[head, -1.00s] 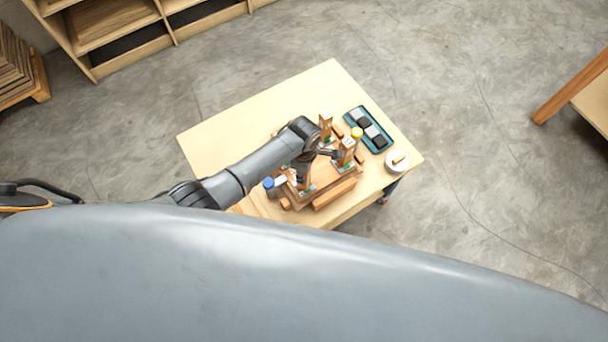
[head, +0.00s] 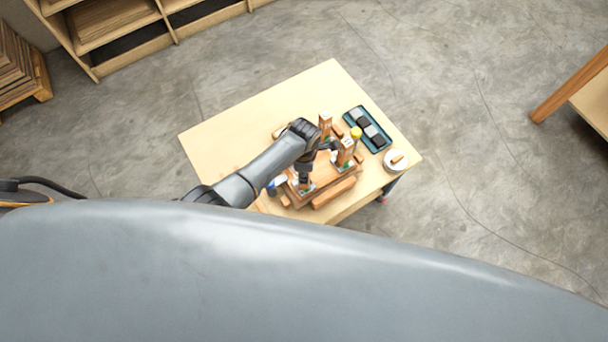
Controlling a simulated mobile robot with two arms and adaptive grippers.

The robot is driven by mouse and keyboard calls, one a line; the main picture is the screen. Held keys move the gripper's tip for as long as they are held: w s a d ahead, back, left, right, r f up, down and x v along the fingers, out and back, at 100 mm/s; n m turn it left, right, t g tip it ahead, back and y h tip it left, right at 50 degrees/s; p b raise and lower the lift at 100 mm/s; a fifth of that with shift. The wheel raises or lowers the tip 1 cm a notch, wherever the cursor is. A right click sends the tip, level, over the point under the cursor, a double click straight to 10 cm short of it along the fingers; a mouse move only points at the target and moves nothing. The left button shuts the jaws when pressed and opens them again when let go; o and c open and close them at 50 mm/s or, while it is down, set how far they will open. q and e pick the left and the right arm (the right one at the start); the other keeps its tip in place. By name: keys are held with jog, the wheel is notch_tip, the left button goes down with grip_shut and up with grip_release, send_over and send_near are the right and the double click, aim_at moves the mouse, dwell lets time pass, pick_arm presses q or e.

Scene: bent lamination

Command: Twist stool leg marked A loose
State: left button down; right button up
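An upturned wooden stool (head: 345,173) lies on the table, its legs standing up. One leg (head: 325,121) stands at the back and another leg (head: 346,150) at the right, with a small white patch near its top. The mark A cannot be made out on any leg. My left gripper (head: 305,178) points down at the near-left corner of the stool, over or around a leg there. The arm hides most of that leg, and I cannot tell whether the fingers touch it. My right gripper is not in view.
The pale table (head: 230,130) is clear at its back left. A teal tray (head: 377,139) with dark and grey blocks and a white round dish (head: 395,160) lie at the right. A yellow-capped item (head: 356,132) stands beside the right leg. A blue-and-white item (head: 274,186) is partly hidden by my arm.

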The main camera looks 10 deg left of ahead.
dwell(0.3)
pick_arm(q)
jog(key=shift+n+p, duration=0.55)
jog(key=shift+n, duration=1.25)
jog(key=n, duration=0.3)
jog(key=shift+p, duration=0.35)
